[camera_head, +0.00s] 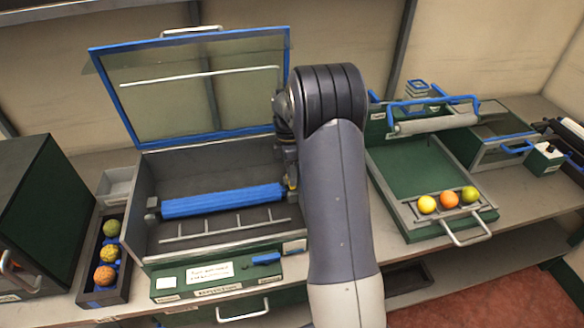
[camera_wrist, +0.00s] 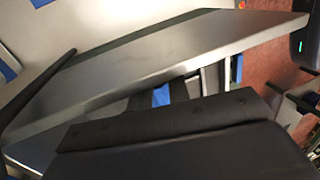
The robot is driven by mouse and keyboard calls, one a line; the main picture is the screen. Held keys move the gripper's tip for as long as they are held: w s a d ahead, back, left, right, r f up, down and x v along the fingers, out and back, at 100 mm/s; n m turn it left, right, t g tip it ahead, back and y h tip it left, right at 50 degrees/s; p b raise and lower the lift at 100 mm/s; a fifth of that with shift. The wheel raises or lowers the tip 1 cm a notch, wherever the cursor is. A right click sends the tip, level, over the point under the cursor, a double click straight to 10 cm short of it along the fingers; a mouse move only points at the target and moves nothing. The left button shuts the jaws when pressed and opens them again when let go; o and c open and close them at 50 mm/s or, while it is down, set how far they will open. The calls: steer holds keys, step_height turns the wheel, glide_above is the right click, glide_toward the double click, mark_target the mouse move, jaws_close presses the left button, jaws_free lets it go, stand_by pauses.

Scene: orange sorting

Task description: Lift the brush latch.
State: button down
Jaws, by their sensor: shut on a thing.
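The blue roller brush (camera_head: 222,201) lies across the inside of an open machine box (camera_head: 135,215) at the left, its glass lid raised. My gripper (camera_head: 291,184) is at the brush's right end, by the box's right wall, mostly hidden behind my arm. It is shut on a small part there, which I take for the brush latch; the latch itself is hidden. In the wrist view, a grey metal edge (camera_wrist: 150,75) crosses close to the camera, with a small blue patch (camera_wrist: 162,95) below it. The grasp itself is not clear there.
A blue lever (camera_head: 265,258) is on the box's front panel. A tray (camera_head: 410,207) with three fruits, yellow, orange and green, is right of my arm. A dark rack (camera_head: 88,255) with several fruits stands at the left. The raised lid (camera_head: 195,85) stands behind the brush.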

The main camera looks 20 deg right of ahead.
steer(key=shift+w+d+r+g+p, duration=0.1)
steer(key=shift+w+r+g+p, duration=0.4)
steer(key=shift+g+p, duration=0.6)
steer(key=shift+f, duration=0.1)
steer(key=c, duration=1.3)
jaws_free()
steer(key=shift+t, duration=0.3)
steer(key=shift+s+f, duration=0.1)
steer(key=shift+f, duration=0.05)
